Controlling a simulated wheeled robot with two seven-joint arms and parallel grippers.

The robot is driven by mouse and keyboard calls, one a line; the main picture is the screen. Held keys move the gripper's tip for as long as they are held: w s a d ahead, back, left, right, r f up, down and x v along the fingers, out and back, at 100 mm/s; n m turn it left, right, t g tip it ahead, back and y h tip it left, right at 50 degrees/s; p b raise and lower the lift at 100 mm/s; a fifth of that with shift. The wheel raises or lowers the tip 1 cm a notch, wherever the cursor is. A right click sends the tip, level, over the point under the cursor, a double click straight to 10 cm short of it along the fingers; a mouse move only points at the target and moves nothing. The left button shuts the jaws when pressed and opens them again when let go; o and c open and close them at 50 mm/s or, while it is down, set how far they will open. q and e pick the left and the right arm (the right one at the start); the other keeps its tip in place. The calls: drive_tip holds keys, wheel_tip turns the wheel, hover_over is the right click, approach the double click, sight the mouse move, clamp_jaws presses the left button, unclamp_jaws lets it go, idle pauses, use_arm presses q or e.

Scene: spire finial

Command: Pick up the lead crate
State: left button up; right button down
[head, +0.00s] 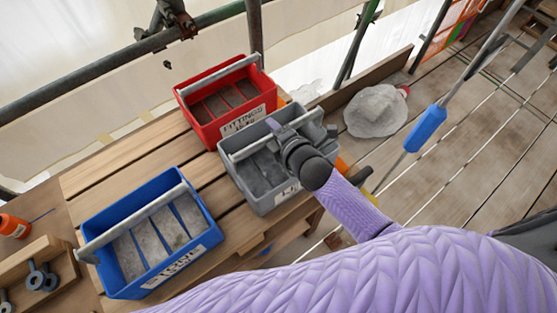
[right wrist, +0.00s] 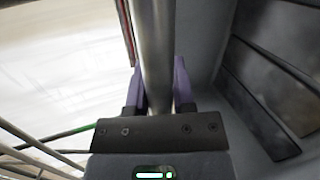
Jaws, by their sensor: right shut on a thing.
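The grey crate (head: 258,198) stands on the wooden pallet-like bench, with grey slabs inside and a bar handle across its top. Its front label is mostly hidden by my right arm; only an "L" shows. My right gripper (head: 280,130) is over the crate, shut on the handle. In the right wrist view, the two purple fingers of the gripper (right wrist: 160,82) lie on either side of the round handle bar (right wrist: 153,35), and the crate's inner wall (right wrist: 205,40) is to the right. My left gripper is not in view.
A red crate (head: 207,128) labelled "FITTINGS" stands right behind the grey one. A blue crate (head: 120,278) stands at front left. A wooden block with metal eyebolts (head: 38,276) is at far left. A wrapped pale bundle (head: 375,110) lies on the boards at right. Scaffold poles (head: 255,28) run behind.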

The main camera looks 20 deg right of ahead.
wheel_tip(320, 180, up, 10)
drive_tip(key=p, duration=0.4)
idle(1.2)
wheel_tip(320, 180, down, 10)
drive_tip(key=b, duration=0.3)
drive_tip(key=shift+r, duration=0.25)
drive_tip(key=shift+c, duration=2.4)
unclamp_jaws()
drive_tip(key=shift+f+b, duration=0.15)
drive_tip(key=shift+b, duration=0.2)
